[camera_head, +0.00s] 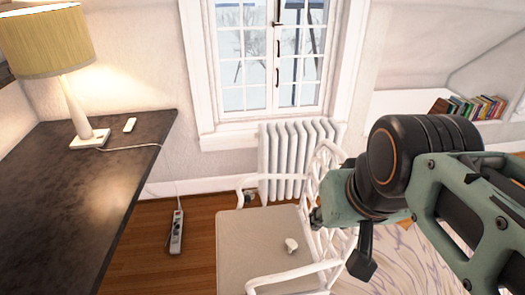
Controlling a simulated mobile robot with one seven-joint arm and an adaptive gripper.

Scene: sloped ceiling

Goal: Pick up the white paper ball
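The white paper ball (291,245), a small crumpled white lump, lies on the beige seat of the white chair (240,258), right of the seat's middle. My arm comes in from the right edge and covers part of the chair's right side. A dark part at my arm's end, which looks like my gripper (362,264), points down to the right of the chair and apart from the ball. Its fingers are not clear, so I cannot tell whether it is open or shut.
A dark table (80,190) fills the left, with a lit lamp (80,110) and a small white object (130,125). A power strip (177,232) lies on the wooden floor. A radiator (290,150) stands behind the chair under the window. Books (475,107) sit at the far right.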

